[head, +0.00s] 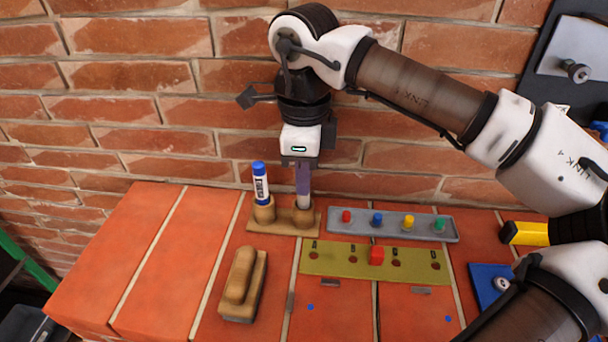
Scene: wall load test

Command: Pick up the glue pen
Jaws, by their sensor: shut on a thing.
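A wooden holder (283,228) with two round cups stands on the brick ledge by the wall. A white pen with a blue cap and a dark label (260,184) stands upright in its left cup. My gripper (303,180) is over the right cup, pointing down, shut on a second slim pen (304,200). Only this pen's pale lower part shows clearly; its upper part is hidden at the jaws. Its lower end is at the right cup; I cannot tell whether it is still inside. I cannot read either label to tell which is the glue pen.
A grey tray (390,234) with several coloured pegs lies right of the holder. In front are an olive board (330,262) with a red block (376,256) and a wooden brush-like block (240,290). A yellow-black tool (527,233) lies right. The ledge's left is clear.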

